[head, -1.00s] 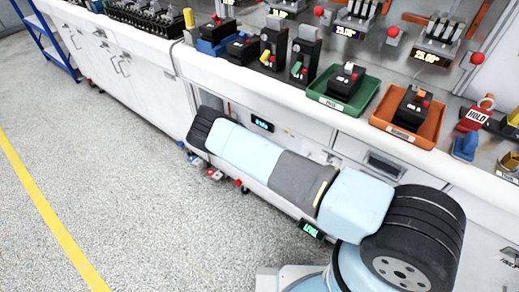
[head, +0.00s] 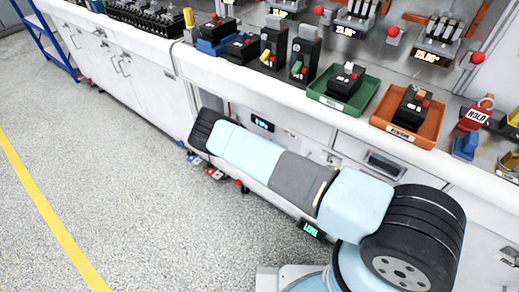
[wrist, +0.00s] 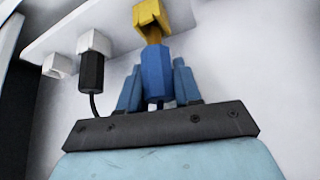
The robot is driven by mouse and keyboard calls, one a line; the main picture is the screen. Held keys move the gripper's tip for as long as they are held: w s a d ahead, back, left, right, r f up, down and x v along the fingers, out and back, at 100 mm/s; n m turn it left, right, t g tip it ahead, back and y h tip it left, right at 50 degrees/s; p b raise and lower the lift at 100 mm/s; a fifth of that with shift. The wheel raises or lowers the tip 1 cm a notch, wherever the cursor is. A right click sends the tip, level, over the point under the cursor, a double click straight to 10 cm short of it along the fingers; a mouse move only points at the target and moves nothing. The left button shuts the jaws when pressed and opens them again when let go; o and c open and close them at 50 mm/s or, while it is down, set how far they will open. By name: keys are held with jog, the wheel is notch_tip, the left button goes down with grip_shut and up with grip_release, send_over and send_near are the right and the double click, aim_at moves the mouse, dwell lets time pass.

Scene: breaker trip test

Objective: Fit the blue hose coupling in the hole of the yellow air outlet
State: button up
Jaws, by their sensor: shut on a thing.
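In the wrist view my gripper (wrist: 158,66) is shut on the blue hose coupling (wrist: 156,80), with one blue finger on each side of it. The yellow air outlet (wrist: 150,16) hangs from a white rail straight beyond the coupling. The coupling's far end meets the yellow outlet's near face in the picture. The hole is hidden, and I cannot tell whether the tip is inside it or only in front. In the head view my arm hides the gripper, the coupling and the yellow outlet.
In the wrist view, a black plug (wrist: 91,74) with a cord hangs from a white socket left of the coupling, close to my gripper. Another white outlet (wrist: 57,66) is farther left. In the head view, a green tray (head: 343,97) and an orange tray (head: 408,128) stand on the bench above.

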jog(key=shift+f, duration=0.4)
jog(key=o, duration=1.1)
jog(key=v, duration=1.3)
jog(key=shift+s+a+r, duration=0.1)
jog(key=shift+r, duration=0.2)
